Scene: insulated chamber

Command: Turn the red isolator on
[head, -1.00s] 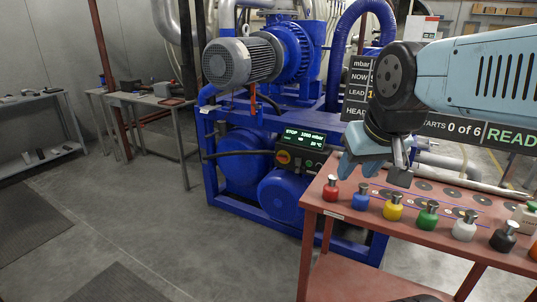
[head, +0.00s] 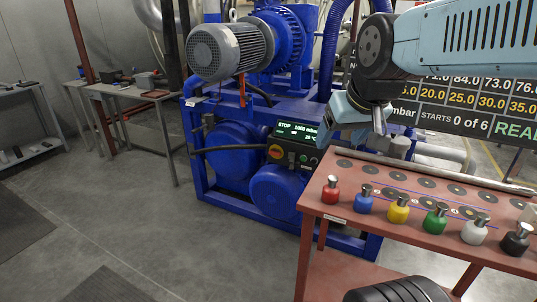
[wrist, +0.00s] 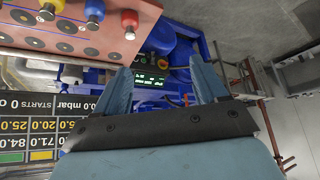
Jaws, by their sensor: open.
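The red isolator (head: 276,152) is a small red rotary knob on a yellow plate. It sits on the left of the dark control box (head: 297,147) on the blue pump frame, below and left of the green display. My gripper (head: 337,125) is in front of the pump, to the right of the display and above the isolator's height in the head view. In the wrist view my gripper (wrist: 165,85) has its two light blue fingers spread apart with nothing between them. The control box (wrist: 150,78) shows between them, farther off and upside down.
A red table (head: 330,215) stands at the right, with a red-bodied knob (head: 331,190) and several other coloured ones along its front edge. A scoreboard (head: 470,100) stands behind it. Grey benches (head: 125,90) are at the left. The floor (head: 130,230) left of the pump is clear.

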